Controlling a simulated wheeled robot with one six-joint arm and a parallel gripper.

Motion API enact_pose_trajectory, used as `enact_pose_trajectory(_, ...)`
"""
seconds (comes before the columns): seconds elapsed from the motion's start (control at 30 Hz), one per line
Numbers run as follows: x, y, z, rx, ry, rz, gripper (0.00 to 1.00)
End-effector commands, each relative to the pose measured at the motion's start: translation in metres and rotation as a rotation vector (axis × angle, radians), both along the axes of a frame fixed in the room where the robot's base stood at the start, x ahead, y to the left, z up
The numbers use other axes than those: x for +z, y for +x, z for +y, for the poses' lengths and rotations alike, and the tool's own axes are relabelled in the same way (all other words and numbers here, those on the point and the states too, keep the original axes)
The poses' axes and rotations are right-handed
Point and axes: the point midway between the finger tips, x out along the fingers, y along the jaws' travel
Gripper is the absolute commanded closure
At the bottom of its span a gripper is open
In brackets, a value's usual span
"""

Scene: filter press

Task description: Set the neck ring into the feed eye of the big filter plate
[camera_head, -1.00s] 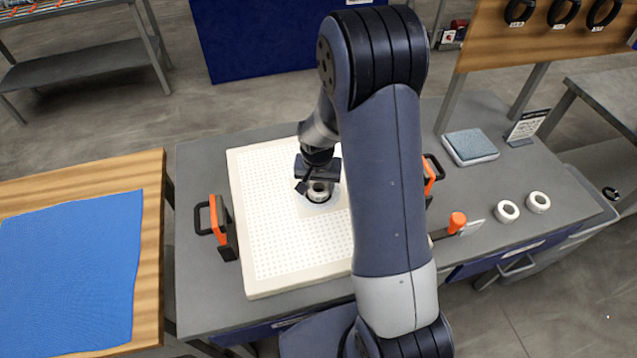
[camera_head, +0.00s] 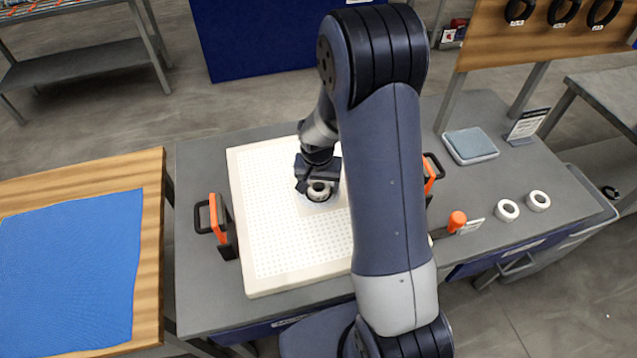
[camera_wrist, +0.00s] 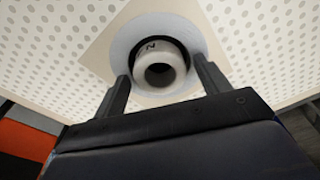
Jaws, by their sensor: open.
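The big filter plate (camera_head: 270,270) is a cream, dotted slab lying flat on the grey bench. Its feed eye shows in the wrist view as a dark opening inside a pale round surround (camera_wrist: 124,44). A white neck ring (camera_wrist: 158,52), marked with a small dark character, stands in the eye; it also shows in the head view (camera_head: 319,189). How deep it sits I cannot tell. My gripper (camera_wrist: 160,68) is open, one finger on each side of the ring, with small gaps visible. In the head view my gripper (camera_head: 318,184) partly covers the ring.
Two more white rings (camera_head: 507,210) (camera_head: 538,201) lie on the bench at right, by an orange-handled tool (camera_head: 457,221). A grey-blue pad (camera_head: 470,145) lies behind them. Orange-and-black handles (camera_head: 218,222) (camera_head: 431,175) flank the plate. A blue cloth (camera_head: 70,270) covers the wooden table at left.

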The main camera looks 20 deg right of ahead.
Motion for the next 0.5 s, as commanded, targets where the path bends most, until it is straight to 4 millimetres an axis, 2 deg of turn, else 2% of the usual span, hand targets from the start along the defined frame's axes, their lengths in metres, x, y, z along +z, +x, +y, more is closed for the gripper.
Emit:
enact_pose_trajectory(0.17,0.022,-0.001,0.001,-0.001,0.001,-0.006,0.29)
enact_pose_trajectory(0.5,0.085,-0.008,0.004,0.0,0.0,-0.005,0.29)
